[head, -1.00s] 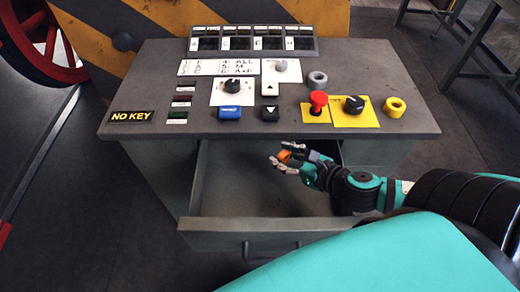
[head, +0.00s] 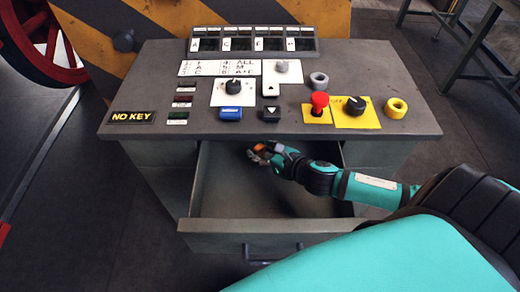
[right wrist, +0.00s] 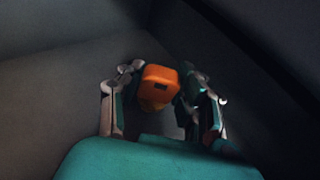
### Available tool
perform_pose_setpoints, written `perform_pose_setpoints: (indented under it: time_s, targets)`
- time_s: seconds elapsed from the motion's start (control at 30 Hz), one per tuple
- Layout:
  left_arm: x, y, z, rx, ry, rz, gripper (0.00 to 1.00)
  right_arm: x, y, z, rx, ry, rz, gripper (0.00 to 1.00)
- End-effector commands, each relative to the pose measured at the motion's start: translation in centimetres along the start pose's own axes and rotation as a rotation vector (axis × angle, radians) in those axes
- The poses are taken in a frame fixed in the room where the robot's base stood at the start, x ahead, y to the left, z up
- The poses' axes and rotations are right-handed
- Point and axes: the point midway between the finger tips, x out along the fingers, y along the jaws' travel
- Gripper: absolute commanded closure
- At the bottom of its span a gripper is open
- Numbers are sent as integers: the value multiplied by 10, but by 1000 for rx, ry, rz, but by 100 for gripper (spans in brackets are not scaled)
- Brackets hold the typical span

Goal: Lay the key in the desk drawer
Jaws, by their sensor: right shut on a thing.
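The key shows as an orange block (right wrist: 160,84) in the right wrist view, and as a small orange spot (head: 261,147) in the head view. My right gripper (head: 259,152) is shut on it; in the right wrist view the fingers (right wrist: 160,96) stand on both sides of it. The desk drawer (head: 262,226) is pulled open below the desk top. My right gripper is over the drawer's back part, close to the front edge of the desk top. Whether the key touches the drawer floor cannot be told. My left gripper is not in view.
The desk top (head: 150,92) carries buttons, knobs, a red mushroom button (head: 319,101) and a "NO KEY" sign (head: 132,118). Its front edge overhangs the drawer's back. The drawer's left and front floor looks empty.

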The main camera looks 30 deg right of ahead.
Motion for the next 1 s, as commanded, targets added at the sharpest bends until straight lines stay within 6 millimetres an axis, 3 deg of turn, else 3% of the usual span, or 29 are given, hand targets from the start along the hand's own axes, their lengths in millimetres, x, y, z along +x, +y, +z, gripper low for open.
perform_pose_setpoints:
  time_s: [0.23,0.27,0.43,0.77,1.0]
  targets:
    - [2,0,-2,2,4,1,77,1,0,-3,0,-1,0,100]
    - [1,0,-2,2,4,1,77,1,0,-2,0,0,0,63]
    - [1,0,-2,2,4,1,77,0,0,-2,0,0,0,42]
    - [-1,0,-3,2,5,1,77,-2,0,1,0,0,0,42]
    - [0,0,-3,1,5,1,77,-33,1,-2,-1,4,3,42]
